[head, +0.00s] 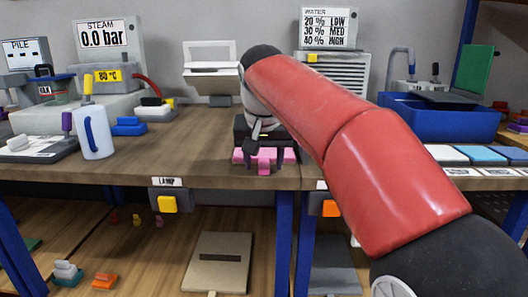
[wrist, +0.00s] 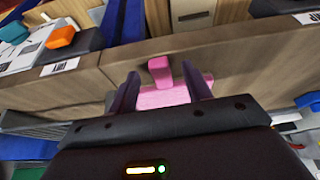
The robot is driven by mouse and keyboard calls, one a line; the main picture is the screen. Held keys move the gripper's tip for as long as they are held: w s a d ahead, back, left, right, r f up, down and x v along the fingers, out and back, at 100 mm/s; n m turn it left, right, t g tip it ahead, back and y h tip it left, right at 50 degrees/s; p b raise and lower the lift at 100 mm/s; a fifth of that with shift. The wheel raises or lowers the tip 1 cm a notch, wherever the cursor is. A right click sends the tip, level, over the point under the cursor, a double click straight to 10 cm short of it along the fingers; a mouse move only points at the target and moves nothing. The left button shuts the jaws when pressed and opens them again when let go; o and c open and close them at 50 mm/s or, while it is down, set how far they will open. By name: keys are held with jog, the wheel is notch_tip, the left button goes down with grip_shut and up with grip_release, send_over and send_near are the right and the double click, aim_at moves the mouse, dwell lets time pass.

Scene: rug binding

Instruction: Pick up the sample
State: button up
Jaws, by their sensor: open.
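A pink sample (head: 264,157) lies at the front edge of the worktop (head: 205,160), with a small pink block-like grip on its near side. It also shows in the wrist view (wrist: 162,97), with the grip towards the tabletop's edge. My gripper (head: 264,167) is directly over the sample. In the wrist view my gripper (wrist: 160,72) is open, one dark finger on each side of the pink grip. I cannot tell whether the fingers touch it. My gripper hides part of the sample's back.
A white jug (head: 95,135) stands left, near the steam unit (head: 105,45). A blue bin (head: 435,118) and colour tiles (head: 480,154) are right. The white-framed stand (head: 210,65) is behind. A lamp switch (head: 168,204) is on the front edge.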

jog(key=shift+w+f, duration=0.2)
jog(key=shift+f, duration=0.25)
grip_shut()
jog(key=shift+r, duration=0.15)
